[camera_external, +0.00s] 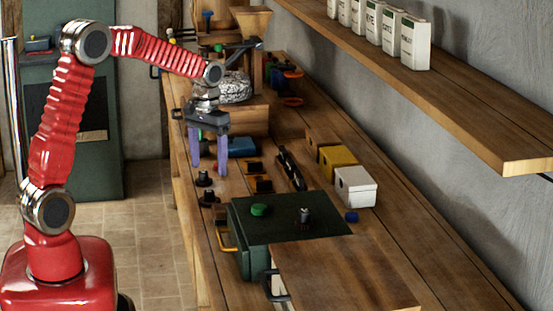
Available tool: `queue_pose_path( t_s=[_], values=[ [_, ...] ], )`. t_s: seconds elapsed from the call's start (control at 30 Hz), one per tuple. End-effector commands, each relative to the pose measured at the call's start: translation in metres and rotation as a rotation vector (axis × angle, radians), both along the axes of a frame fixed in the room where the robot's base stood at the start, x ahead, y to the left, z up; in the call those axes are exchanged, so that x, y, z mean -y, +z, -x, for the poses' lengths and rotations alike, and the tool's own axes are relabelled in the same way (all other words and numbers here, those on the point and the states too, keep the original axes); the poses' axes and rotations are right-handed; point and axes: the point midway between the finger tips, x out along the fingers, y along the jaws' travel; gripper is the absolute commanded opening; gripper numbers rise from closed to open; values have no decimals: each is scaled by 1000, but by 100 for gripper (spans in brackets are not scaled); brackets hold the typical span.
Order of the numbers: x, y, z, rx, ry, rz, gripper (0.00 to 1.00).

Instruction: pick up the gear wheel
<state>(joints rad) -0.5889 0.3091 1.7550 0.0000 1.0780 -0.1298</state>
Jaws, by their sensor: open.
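My gripper (209,170) hangs over the left edge of the wooden workbench (325,155). Its two purple-blue fingers point down and stand apart, with nothing seen between them. I cannot tell for sure which thing is the gear wheel; no toothed rim shows clearly at this size. A small green round piece (259,210) and a dark upright piece with a light top (304,216) are on the green box.
A green box (285,232) and a wooden board (345,275) are at the near end. White (355,187) and yellow (337,162) boxes stand near the wall. Above hangs a shelf (470,120) with several white containers. A blue object (243,146) is right of the fingers.

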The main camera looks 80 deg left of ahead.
Motion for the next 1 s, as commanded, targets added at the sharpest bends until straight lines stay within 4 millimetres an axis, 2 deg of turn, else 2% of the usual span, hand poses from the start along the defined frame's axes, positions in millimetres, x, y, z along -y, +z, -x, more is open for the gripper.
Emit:
queue_pose_path(
  t_s=[0.1, 0.23, 0.73, 1.0],
  values=[
    [1, -20, 1, -2, 0, 2, 70],
    [0, -35, 0, -1, 0, 1, 70],
    [1, -45, 1, 0, 0, 0, 70],
    [6, -77, 3, -2, 0, 1, 70]
  ],
)
